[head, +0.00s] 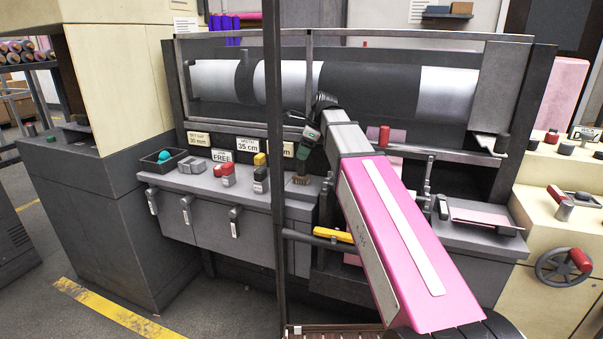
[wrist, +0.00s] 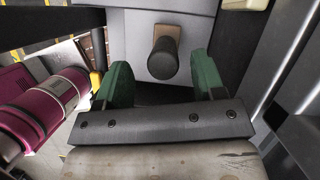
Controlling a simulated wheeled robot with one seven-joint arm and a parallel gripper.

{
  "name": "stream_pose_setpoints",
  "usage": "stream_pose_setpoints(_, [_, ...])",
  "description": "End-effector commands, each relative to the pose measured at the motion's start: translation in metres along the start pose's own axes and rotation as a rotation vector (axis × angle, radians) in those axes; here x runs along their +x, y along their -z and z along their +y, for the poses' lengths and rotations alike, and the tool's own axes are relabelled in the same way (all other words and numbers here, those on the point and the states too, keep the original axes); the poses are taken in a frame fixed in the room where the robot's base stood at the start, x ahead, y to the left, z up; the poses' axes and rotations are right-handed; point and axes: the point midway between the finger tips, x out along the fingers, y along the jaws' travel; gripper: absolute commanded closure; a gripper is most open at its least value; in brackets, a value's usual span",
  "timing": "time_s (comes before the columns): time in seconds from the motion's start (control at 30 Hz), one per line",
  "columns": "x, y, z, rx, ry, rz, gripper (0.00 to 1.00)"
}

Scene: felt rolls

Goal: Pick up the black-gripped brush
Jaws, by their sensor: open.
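The black-gripped brush (wrist: 164,60) stands upright on the grey cabinet top, seen from above in the wrist view, with its dark round grip over a brown base. In the head view its brown bristles (head: 301,180) show on the counter, below my gripper (head: 304,150). My gripper (wrist: 165,85) is open, with two green fingers. In the wrist view the grip appears between and slightly beyond the fingertips, with clear gaps on both sides. I see no contact. How far the fingers are above the grip is hard to tell.
The counter (head: 235,193) also holds red-handled and black-handled items (head: 228,174), sign cards and a dark tray (head: 163,160) with a teal ball. The large roller machine (head: 350,85) rises behind. A dark upright post (head: 277,230) stands in front of the counter.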

Motion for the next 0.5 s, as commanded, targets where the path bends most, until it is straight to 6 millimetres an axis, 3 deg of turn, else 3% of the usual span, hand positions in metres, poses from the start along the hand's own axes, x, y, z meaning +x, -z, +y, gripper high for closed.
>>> stream_pose_setpoints(0.3, [0.039, 0.003, -0.003, 0.000, -0.001, 0.001, 0.37])
stream_pose_setpoints(0.5, [0.043, 0.002, -0.004, 0.000, 0.000, 0.000, 0.37])
